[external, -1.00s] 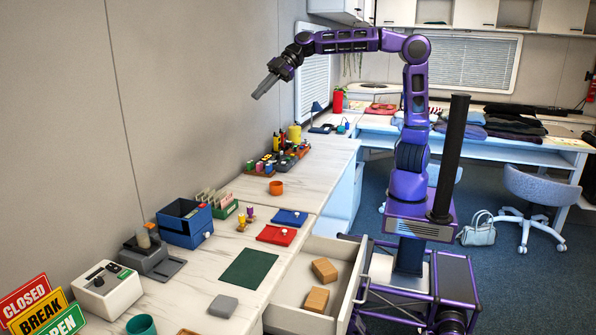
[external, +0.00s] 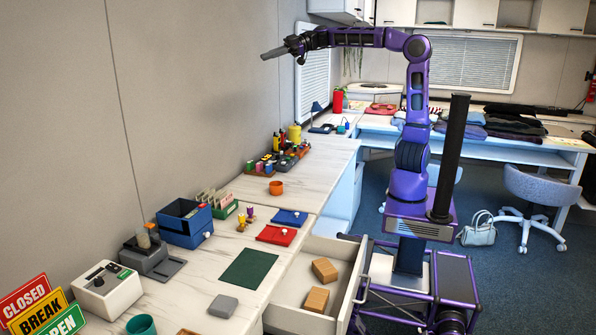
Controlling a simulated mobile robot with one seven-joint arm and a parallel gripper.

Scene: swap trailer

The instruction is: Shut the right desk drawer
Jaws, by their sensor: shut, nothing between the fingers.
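The right desk drawer (external: 336,248) is white and stands pulled out from the front of the desk (external: 225,262). Two tan blocks lie inside it, one farther back (external: 325,270) and one nearer (external: 312,301). Its handle (external: 363,289) is on the front panel, close to my base. My gripper (external: 263,57) is shut and empty. It is high above the far part of the desk, near the wall, pointing left and well away from the drawer.
On the desktop are a blue box (external: 185,222), a red tray (external: 276,234), a blue tray (external: 290,217), a green mat (external: 249,268) and an orange cup (external: 276,187). A chair (external: 541,190) and a handbag (external: 479,229) are on the floor at right.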

